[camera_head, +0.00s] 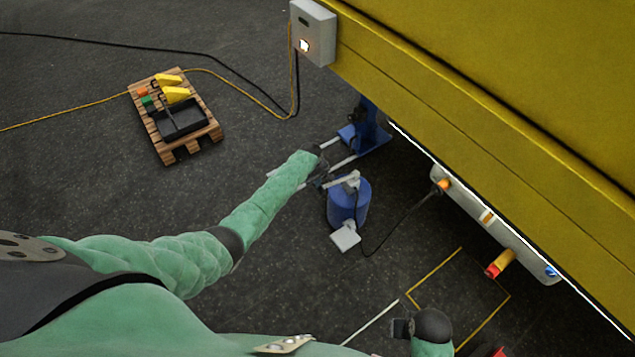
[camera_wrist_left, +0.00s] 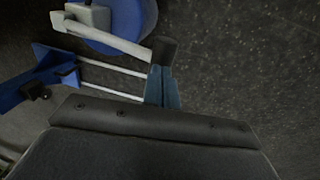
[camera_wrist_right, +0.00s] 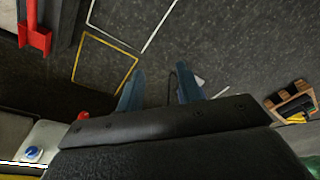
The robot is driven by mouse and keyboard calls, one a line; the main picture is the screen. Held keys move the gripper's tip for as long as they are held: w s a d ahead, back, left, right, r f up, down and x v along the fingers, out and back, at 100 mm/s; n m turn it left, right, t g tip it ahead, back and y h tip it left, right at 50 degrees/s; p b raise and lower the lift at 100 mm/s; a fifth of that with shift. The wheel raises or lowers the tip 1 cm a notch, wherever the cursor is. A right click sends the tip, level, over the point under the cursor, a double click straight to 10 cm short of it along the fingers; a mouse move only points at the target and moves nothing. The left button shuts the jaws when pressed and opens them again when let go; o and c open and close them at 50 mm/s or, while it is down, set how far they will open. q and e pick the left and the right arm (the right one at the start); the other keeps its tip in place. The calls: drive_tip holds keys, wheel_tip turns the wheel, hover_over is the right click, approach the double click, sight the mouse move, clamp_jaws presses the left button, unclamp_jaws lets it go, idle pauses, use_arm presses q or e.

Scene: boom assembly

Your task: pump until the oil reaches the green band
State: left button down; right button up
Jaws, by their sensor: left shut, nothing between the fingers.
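A blue drum (camera_head: 349,203) with a pale pump lever stands on the dark floor below the yellow boom. The left wrist view shows part of the drum (camera_wrist_left: 128,22) and the lever (camera_wrist_left: 105,36), which ends in a black grip (camera_wrist_left: 163,50). My left gripper (camera_head: 321,174) is shut and empty. Its fingertips (camera_wrist_left: 160,70) are right at the black grip; I cannot tell whether they touch it. My right gripper (camera_wrist_right: 160,82) is open and empty, away from the drum. I can make out no oil level or green band.
A grey box (camera_head: 314,32) hangs on the yellow boom (camera_head: 480,100). A blue-based stand with pale rails (camera_head: 368,138) is behind the drum. A black hose runs to a pale housing (camera_head: 490,222). A wooden pallet (camera_head: 172,154) stands left; open floor lies between.

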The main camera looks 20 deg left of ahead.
sight(316, 189)
use_arm(q)
drive_tip(key=shift+f, duration=0.2)
use_arm(e)
drive_tip(key=shift+w+r, duration=0.1)
drive_tip(key=shift+w, duration=0.2)
drive_tip(key=shift+s, duration=0.1)
